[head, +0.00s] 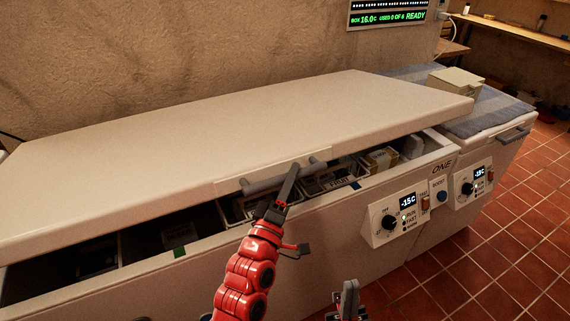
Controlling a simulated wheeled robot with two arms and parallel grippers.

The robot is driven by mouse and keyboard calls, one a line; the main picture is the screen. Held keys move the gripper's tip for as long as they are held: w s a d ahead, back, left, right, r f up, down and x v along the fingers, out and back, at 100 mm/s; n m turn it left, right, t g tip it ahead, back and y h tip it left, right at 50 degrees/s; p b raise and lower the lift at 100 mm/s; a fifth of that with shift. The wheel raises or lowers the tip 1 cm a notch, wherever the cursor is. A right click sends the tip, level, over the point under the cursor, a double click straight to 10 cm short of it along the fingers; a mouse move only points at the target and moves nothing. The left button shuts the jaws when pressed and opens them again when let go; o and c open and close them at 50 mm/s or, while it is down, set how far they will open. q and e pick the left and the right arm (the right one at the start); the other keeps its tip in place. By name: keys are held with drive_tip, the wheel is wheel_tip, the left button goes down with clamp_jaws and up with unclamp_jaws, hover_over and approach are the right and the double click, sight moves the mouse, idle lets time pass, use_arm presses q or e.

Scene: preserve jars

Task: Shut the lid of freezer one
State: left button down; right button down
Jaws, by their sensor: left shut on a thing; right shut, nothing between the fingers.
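Freezer one is a long white chest (290,265) marked ONE on its front. Its lid (240,125) is partly open, low over the chest, with a dark gap along the front that is wider at the left. A grey bar handle (259,184) sits on the lid's front edge. My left gripper (291,172), on a red arm, is shut on the handle. My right gripper (349,291) is shut and empty, low in the picture in front of the chest. Boxes and packets (328,183) show inside through the gap.
A second chest freezer (500,148) stands to the right, with a grey-blue cloth (488,116) and a small box (455,80) on top. Control panels with dials jut from both fronts. A green-lit display (388,14) hangs on the wall. Red tiled floor (480,255) is clear at right.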

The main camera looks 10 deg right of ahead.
use_arm(q)
wheel_tip(320, 180, down, 14)
drive_tip(key=s+m+h+b, duration=0.1)
drive_tip(key=s+b, duration=0.1)
drive_tip(key=b, duration=0.6)
drive_tip(key=shift+d+f+b, duration=0.25)
drive_tip(key=shift+d+b, duration=0.05)
drive_tip(key=c, duration=0.7)
unclamp_jaws()
drive_tip(key=b+v, duration=0.1)
drive_tip(key=v, duration=1.6)
drive_tip(key=shift+s+f, duration=0.1)
drive_tip(key=shift+f, duration=0.1)
